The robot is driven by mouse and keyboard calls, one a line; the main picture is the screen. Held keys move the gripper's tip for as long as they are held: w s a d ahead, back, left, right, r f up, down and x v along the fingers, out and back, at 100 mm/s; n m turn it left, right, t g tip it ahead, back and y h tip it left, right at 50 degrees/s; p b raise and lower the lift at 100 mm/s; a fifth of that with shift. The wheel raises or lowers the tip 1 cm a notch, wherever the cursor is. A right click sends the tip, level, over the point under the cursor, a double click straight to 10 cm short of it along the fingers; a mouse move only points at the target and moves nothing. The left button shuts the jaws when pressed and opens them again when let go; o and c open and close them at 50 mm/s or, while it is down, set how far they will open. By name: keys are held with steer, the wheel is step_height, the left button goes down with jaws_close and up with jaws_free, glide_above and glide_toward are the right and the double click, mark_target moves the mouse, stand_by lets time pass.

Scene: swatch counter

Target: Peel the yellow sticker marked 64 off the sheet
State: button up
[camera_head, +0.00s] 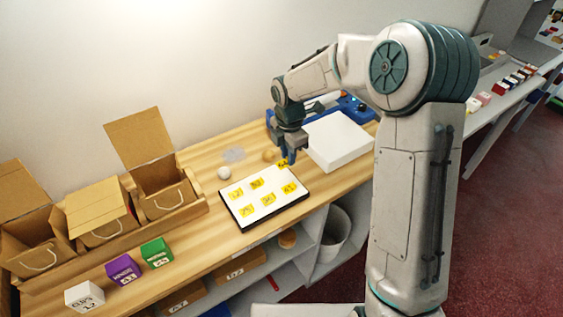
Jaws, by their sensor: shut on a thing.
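A white sheet (264,211) with a dark border lies on the wooden counter and carries several yellow stickers in two rows. My gripper (287,161) points down over the sheet's far right corner. It is shut on a yellow sticker (282,164) that shows at its fingertips. The mark on this sticker is too small to read surely; it looks like 64. I cannot tell whether any of its edge still touches the sheet. Part of it is hidden by the fingers. The other stickers, such as the near right one (289,187), lie flat.
A white box (338,140) stands close right of my gripper, with a blue device (353,107) behind it. Purple (123,270), green (156,252) and white (84,297) labelled blocks and open cardboard boxes (100,212) stand at left.

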steer(key=s+d+r+p, duration=0.3)
steer(key=d+r, duration=0.6)
steer(key=shift+s+r, duration=0.2)
steer(key=shift+r, duration=0.2)
